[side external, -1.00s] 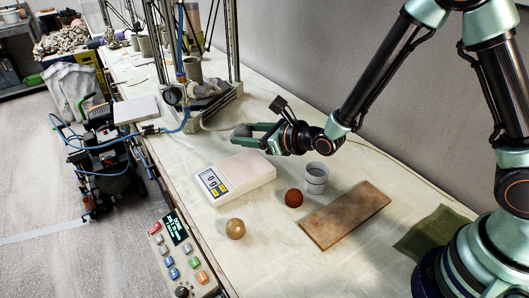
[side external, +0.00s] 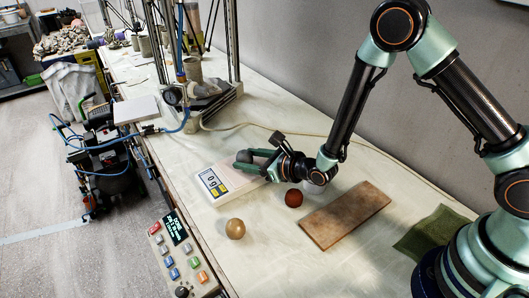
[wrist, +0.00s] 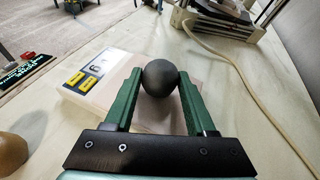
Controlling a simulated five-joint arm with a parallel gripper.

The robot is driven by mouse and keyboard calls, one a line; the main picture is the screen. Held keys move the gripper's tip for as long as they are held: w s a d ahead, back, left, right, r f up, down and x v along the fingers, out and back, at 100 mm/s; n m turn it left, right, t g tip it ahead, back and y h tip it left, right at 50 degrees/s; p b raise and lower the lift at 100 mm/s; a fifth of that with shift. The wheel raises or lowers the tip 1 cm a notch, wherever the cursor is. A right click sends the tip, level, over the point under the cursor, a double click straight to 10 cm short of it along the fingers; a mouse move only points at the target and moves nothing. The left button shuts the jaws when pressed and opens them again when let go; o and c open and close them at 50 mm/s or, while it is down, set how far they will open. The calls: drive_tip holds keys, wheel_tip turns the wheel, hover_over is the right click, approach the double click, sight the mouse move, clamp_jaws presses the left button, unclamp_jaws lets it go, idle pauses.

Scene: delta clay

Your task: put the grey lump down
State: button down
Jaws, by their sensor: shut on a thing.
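The grey lump (wrist: 160,77) is a dark, round ball between the two green fingers of my gripper (wrist: 158,82) in the wrist view. My gripper (side external: 254,158) is shut on it, over the white scale (side external: 222,181) in the side view. The lump (side external: 243,156) shows at the fingertips there. The scale (wrist: 85,92) lies beneath the fingers in the wrist view. I cannot tell whether the lump touches the scale's top. My fingers and wrist hide part of the scale.
A tan ball (side external: 236,228) and a red-brown ball (side external: 293,198) lie near the scale. A brown board (side external: 345,214) and a green cloth (side external: 428,232) lie to the right. A button panel (side external: 178,256) sits at the front edge. A pale hose (wrist: 240,70) runs along the table.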

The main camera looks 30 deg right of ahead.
drive_tip(key=shift+f, duration=0.15)
drive_tip(key=shift+c, duration=1.1)
unclamp_jaws()
